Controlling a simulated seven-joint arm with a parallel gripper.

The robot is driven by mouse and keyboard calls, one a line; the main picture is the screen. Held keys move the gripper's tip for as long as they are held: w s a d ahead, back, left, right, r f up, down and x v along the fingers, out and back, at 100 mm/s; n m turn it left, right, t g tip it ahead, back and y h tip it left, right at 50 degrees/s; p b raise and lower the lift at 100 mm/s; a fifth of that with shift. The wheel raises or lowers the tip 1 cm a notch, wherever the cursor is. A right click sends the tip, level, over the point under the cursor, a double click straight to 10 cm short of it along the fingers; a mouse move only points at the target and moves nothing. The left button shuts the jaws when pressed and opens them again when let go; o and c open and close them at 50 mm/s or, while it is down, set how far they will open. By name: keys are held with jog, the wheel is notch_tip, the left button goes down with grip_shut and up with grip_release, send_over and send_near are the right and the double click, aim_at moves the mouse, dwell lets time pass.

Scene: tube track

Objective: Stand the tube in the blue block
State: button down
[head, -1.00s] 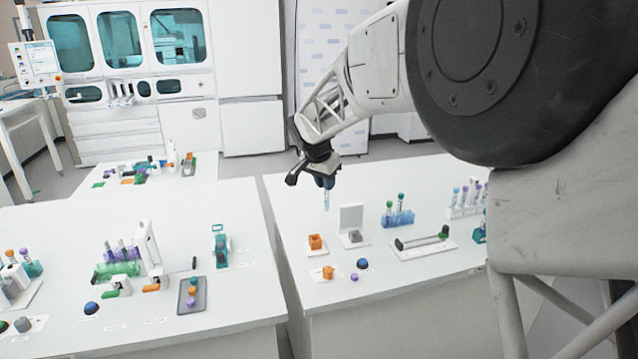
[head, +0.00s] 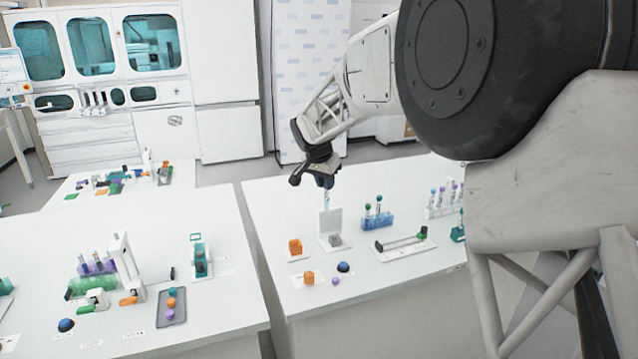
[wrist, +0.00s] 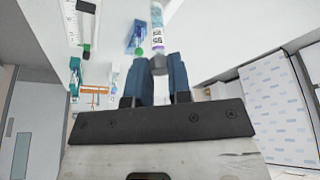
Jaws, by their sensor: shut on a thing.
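My gripper (head: 325,184) is shut on a tube (head: 326,198), which hangs upright below the fingers above the right-hand table. In the wrist view the tube (wrist: 157,22), clear with a printed label, extends from between the blue fingers (wrist: 160,72), its grey cap end between them. The translucent blue block (head: 378,221) stands on the table to the right of the held tube, apart from it. Green-capped tubes stand in the block. The wrist view shows the block (wrist: 137,36) beside the tube, with a green cap near it. The block's free holes are too small to make out.
A white upright panel stand (head: 330,222) with a grey block is just below the tube. An orange block (head: 295,246) is left of it. A white tray with a dark bar and green end (head: 403,239) lies in front of the blue block. A white tube rack (head: 443,207) stands further right.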

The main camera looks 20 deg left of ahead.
jog(key=shift+w+d, duration=7.4)
jog(key=shift+w, duration=2.45)
notch_tip(320, 180, down, 6)
jog(key=shift+f, duration=0.25)
jog(key=shift+f, duration=1.35)
